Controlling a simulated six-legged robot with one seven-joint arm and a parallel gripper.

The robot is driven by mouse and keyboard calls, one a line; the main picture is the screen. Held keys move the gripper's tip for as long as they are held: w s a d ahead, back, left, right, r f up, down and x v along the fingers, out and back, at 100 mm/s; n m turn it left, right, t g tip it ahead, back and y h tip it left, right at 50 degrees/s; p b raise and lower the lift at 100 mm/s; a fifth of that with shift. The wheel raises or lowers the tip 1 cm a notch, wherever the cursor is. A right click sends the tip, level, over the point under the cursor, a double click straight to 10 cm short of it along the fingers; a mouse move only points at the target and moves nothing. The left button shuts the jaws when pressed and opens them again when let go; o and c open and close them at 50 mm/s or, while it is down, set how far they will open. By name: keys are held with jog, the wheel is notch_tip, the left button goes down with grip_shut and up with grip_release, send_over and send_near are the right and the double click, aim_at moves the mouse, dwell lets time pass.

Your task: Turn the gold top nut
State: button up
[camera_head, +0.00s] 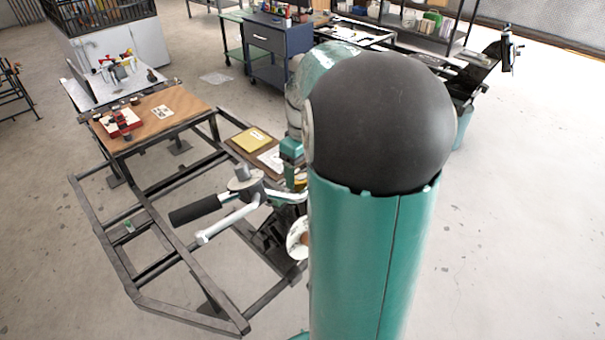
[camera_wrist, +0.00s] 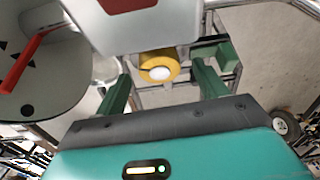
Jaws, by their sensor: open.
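The gold top nut (camera_wrist: 158,60) is a short yellow cylinder with a white round centre, at the upper middle of the wrist view. My gripper (camera_wrist: 161,76) is open, with one green finger to the left of the nut and one to the right. The nut appears between and beyond the fingertips, with gaps on both sides. I cannot tell how far ahead it lies. In the head view my large teal and black arm hides the gripper, and I cannot make out the nut for sure.
In the wrist view, a white dial with a red pointer (camera_wrist: 55,45) fills the left, and a pale part with a red patch (camera_wrist: 128,30) hangs above the nut. The head view shows a low metal frame (camera_head: 190,275), a handle with a black grip (camera_head: 195,209) and a wooden-topped table (camera_head: 165,120).

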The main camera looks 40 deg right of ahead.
jog(key=shift+f, duration=0.95)
jog(key=c, duration=1)
